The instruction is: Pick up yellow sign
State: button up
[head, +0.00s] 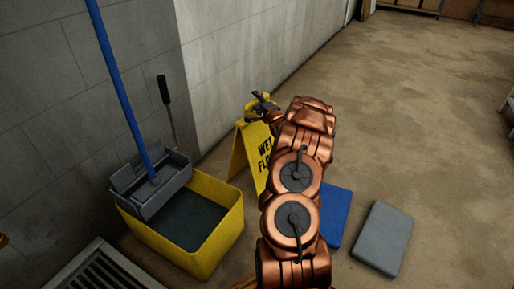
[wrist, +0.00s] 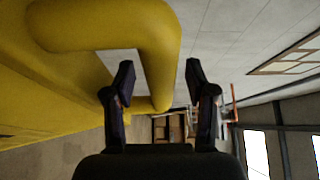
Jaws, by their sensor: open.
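The yellow wet floor sign (head: 250,152) stands on the floor close to the wall in the head view, with my arm hiding its right part. My gripper (head: 262,98) is at the top of the sign, by its handle. In the wrist view, my gripper (wrist: 160,75) is open, with a dark finger on each side. The sign's panel (wrist: 50,85) fills the left of the wrist view.
A yellow mop bucket (head: 228,236) with a grey wringer (head: 150,185) and blue mop handle (head: 118,80) stands left of the sign. A floor grate (head: 100,270) is at lower left. Blue (head: 334,215) and grey (head: 383,238) flat pieces lie right of my arm. The floor beyond is clear.

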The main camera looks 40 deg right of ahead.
jog(key=shift+c, duration=0.3)
grip_shut()
dwell(0.5)
